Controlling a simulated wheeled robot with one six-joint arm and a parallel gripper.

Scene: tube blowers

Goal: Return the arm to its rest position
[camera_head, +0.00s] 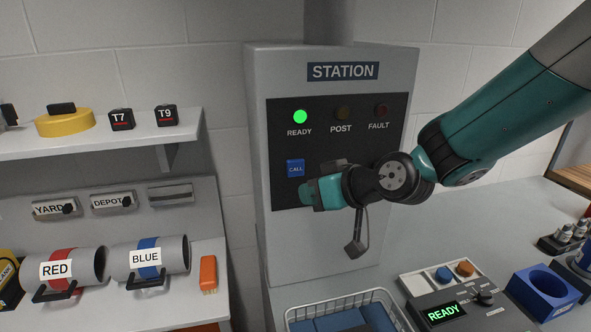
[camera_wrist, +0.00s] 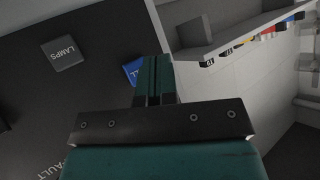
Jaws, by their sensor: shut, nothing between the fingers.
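My gripper (camera_head: 308,196) is shut and empty in front of the station's dark panel, in the head view. Its tip is just below the blue CALL button (camera_head: 295,168). In the wrist view the shut fingers (camera_wrist: 154,72) point at the panel and partly cover the blue button (camera_wrist: 132,70); whether they touch it I cannot tell. My arm reaches in from the upper right. The station (camera_head: 257,90) has its green READY lamp (camera_head: 300,117) lit; the POST lamp (camera_head: 343,113) and FAULT lamp (camera_head: 381,110) are dark.
A shelf (camera_head: 60,146) with small black boxes stands at left, above the RED tube (camera_head: 62,270) and BLUE tube (camera_head: 150,258). A wire basket (camera_head: 345,300) and a console (camera_head: 460,312) reading READY lie below. A grey LAMPS button (camera_wrist: 62,54) shows in the wrist view.

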